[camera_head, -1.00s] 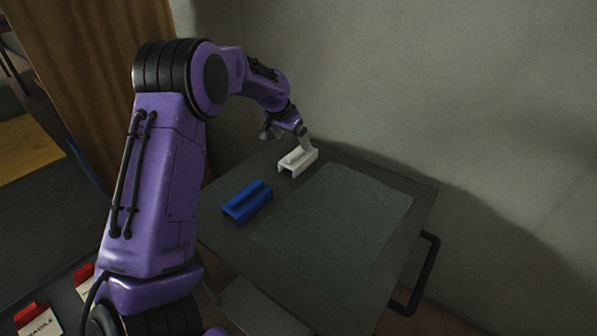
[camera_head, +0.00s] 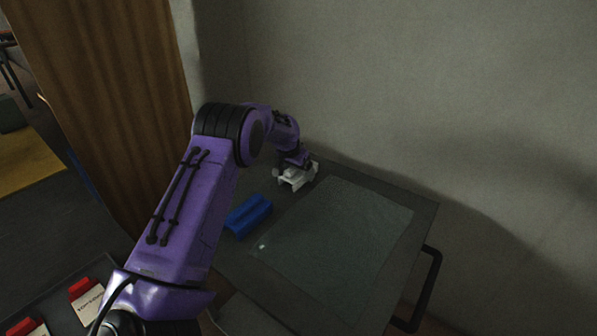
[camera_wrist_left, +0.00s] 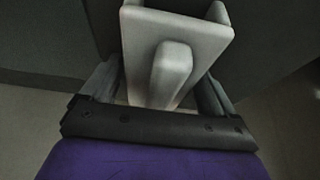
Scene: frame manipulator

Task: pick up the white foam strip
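The white foam strip (camera_head: 297,177), a pale channel-shaped piece, is at the far left corner of the small table. My left gripper (camera_head: 291,163) is low over it and covers part of it. In the left wrist view, the strip (camera_wrist_left: 172,75), with a raised rounded bar along it, lies between the two fingers of the left gripper (camera_wrist_left: 165,90). One finger is on each side, close to its walls. I cannot tell whether the fingers press on it or whether the strip is off the table. My right gripper is not in view.
A blue strip (camera_head: 248,215) lies on the table nearer to me, beside my left arm. A dark mat (camera_head: 340,240) covers most of the table (camera_head: 425,213). A wall stands behind. Red and white boxes (camera_head: 86,298) are at lower left.

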